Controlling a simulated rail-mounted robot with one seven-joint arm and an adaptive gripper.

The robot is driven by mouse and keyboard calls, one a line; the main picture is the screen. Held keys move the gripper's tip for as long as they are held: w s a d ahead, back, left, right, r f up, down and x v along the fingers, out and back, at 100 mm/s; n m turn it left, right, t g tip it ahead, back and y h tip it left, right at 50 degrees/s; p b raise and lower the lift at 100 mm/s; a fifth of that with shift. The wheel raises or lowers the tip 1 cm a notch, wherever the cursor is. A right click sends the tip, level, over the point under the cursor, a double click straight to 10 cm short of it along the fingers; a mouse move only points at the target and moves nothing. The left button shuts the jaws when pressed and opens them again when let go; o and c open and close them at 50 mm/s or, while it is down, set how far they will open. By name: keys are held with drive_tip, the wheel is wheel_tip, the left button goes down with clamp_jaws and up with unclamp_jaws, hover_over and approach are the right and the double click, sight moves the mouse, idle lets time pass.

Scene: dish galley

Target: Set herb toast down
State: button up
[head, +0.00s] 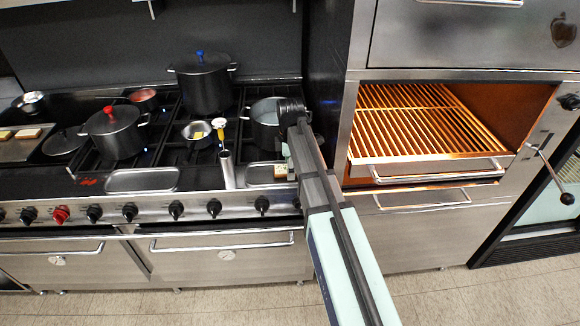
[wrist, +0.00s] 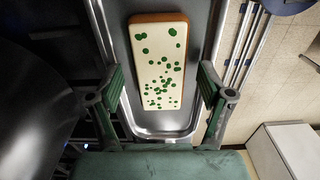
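The herb toast (wrist: 158,62) is a pale slab with green specks and a brown edge. In the wrist view it lies in a shallow metal tray (wrist: 172,132). My gripper (wrist: 161,86) is open, with one finger on each side of the toast and a visible gap to both. In the head view the tray (head: 256,174) is at the front right of the stove, and the toast (head: 280,171) shows small at its right end. My arm hides part of that spot, and the fingertips are hard to make out there.
A grey pot (head: 265,125) stands just behind the tray. A steel cylinder (head: 227,169) with a utensil stands to its left, and another shallow tray (head: 142,180) lies further left. On the right, a glowing grill rack (head: 420,125) sits in an open oven bay.

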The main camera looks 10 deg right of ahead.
drive_tip(key=shift+r, duration=0.1)
wheel_tip(320, 180, up, 12)
drive_tip(key=b, duration=0.2)
idle(0.6)
